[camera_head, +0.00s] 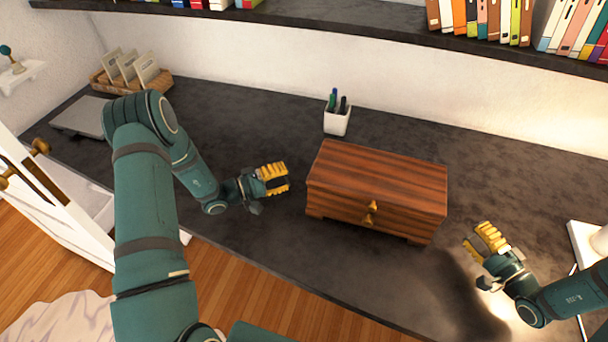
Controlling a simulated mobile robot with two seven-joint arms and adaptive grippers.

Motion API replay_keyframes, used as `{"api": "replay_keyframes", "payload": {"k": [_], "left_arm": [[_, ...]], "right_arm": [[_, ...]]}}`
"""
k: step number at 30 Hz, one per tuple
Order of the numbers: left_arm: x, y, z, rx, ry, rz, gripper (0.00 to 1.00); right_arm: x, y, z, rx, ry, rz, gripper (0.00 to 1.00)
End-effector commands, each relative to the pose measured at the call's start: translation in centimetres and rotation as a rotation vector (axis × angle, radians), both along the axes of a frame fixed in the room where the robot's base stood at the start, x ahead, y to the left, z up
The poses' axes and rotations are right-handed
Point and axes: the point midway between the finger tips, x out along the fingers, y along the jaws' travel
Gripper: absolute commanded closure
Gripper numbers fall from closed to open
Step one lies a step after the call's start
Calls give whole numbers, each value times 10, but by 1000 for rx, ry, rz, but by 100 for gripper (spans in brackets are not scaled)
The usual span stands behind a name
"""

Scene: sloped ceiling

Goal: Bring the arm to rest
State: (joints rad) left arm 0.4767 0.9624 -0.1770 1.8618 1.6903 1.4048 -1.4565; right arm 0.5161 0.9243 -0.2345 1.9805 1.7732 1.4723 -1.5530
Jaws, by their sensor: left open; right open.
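My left gripper (274,179) has yellow fingers and is open and empty. It hangs over the dark desk, just left of a wooden box and apart from it. My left arm (150,207) is teal and comes in from the lower left, bent at the elbow. My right gripper (481,243) is open and empty over the desk, to the right of the box and apart from it. My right arm (572,298) comes in from the right edge.
The wooden box (375,183) with a gold knob stands on the dark desk (240,125). A white pen cup (337,121) stands behind it. A basket (160,82) and a grey flat item (82,117) lie at the back left. A bookshelf (380,38) runs above. The desk's front middle is clear.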

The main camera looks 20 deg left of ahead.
Motion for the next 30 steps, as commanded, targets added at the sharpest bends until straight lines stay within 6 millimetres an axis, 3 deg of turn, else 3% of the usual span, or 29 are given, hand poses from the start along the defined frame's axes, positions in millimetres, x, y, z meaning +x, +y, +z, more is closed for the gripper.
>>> {"api": "replay_keyframes", "payload": {"k": [20, 23, 30], "left_arm": [[0, 0, 2, 0, 0, 0, 64], [0, 0, 13, 0, 0, 0, 64], [0, 0, 75, 0, 0, 0, 64]], "right_arm": [[-6, -5, 2, 1, 1, 1, 64], [-6, -5, 13, 1, 1, 1, 64], [-6, -5, 75, 1, 1, 1, 64]]}}
